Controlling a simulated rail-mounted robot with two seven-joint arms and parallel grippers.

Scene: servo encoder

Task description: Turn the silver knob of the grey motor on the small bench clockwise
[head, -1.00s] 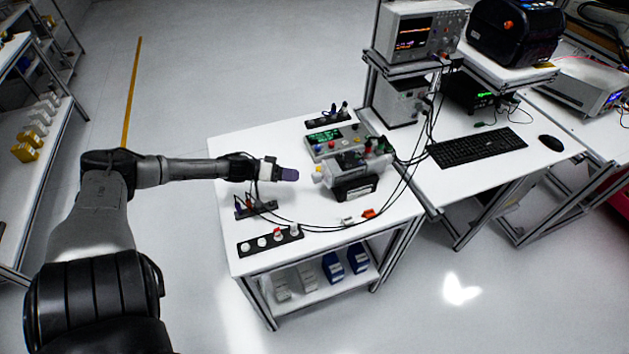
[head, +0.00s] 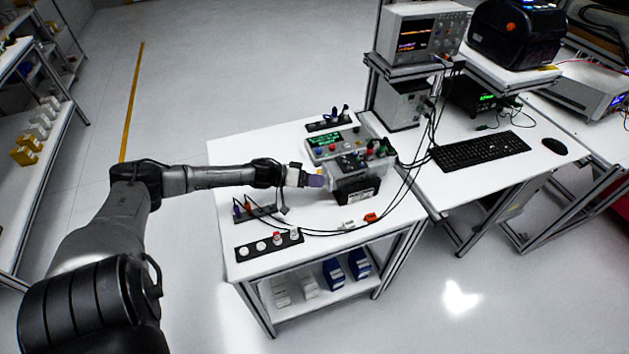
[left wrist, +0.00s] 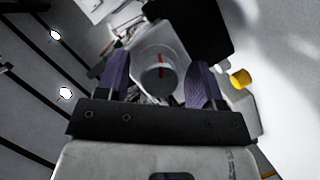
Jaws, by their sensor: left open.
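The grey motor (head: 345,176) with a black base stands on the small white bench (head: 235,150). My left gripper (head: 316,180) is at the motor's left end, and its fingertips hide the knob in the head view. In the left wrist view the silver knob (left wrist: 158,74), round with a red line standing nearly upright, lies between the two purple fingers of the left gripper (left wrist: 160,84). The fingers are open, with a gap showing on each side of the knob. My right gripper is not in view.
Black cables run across the bench's front to a strip of plugs (head: 258,212). A strip with round knobs (head: 268,245) lies at the front left. A yellow part (left wrist: 240,78) sits right of the fingers.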

